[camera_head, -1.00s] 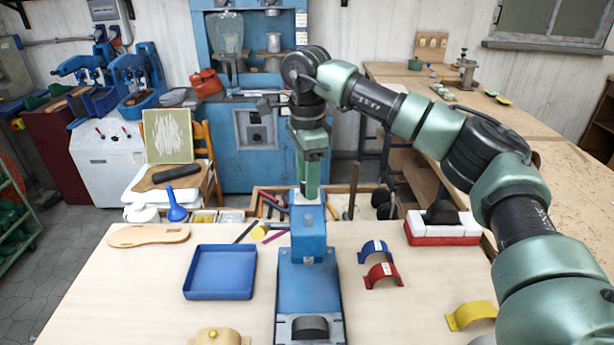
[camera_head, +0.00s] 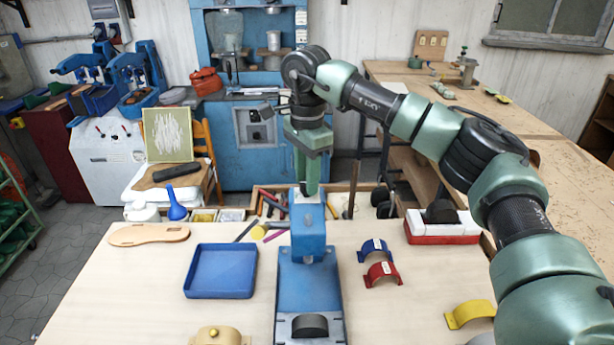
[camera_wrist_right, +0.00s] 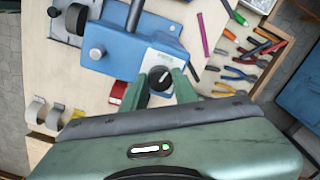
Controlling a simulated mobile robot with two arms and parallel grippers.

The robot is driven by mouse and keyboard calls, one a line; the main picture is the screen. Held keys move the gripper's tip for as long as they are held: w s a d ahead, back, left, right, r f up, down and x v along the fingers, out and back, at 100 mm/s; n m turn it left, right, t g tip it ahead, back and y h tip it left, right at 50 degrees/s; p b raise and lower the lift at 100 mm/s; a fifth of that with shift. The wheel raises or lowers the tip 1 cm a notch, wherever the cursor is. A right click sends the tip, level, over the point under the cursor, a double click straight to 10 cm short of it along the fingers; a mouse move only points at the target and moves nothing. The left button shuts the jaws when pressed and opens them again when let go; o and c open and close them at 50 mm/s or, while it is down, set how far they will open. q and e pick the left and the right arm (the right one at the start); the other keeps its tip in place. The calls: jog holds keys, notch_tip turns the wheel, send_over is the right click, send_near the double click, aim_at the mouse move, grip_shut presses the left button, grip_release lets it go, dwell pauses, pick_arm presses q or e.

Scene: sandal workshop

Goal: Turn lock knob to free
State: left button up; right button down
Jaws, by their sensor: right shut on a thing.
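A blue press (camera_head: 310,275) stands on the pale workbench, with a dark round block at its near end. On its far top end is a pale plate that carries a small dark lock knob (camera_wrist_right: 160,77), with a light pointer mark on it. My right gripper (camera_head: 308,190) points straight down over that end, and in the wrist view its two green fingers (camera_wrist_right: 160,88) are on either side of the knob, shut on it. In the head view the fingers hide the knob. My left gripper is not in view.
A blue tray (camera_head: 221,292) and a tan sole (camera_head: 149,235) lie left of the press. Blue (camera_head: 375,249), red (camera_head: 382,273) and yellow (camera_head: 469,314) arched pieces lie to the right. A tool drawer (camera_wrist_right: 262,50) is behind it.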

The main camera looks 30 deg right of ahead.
jog(key=shift+r+n, duration=0.1)
jog(key=shift+n, duration=1.3)
jog(key=c, duration=1.1)
grip_release()
jog(key=shift+r, duration=0.3)
notch_tip(320, 180, up, 7)
jog(key=shift+r+b, duration=0.1)
jog(key=shift+b, duration=0.75)
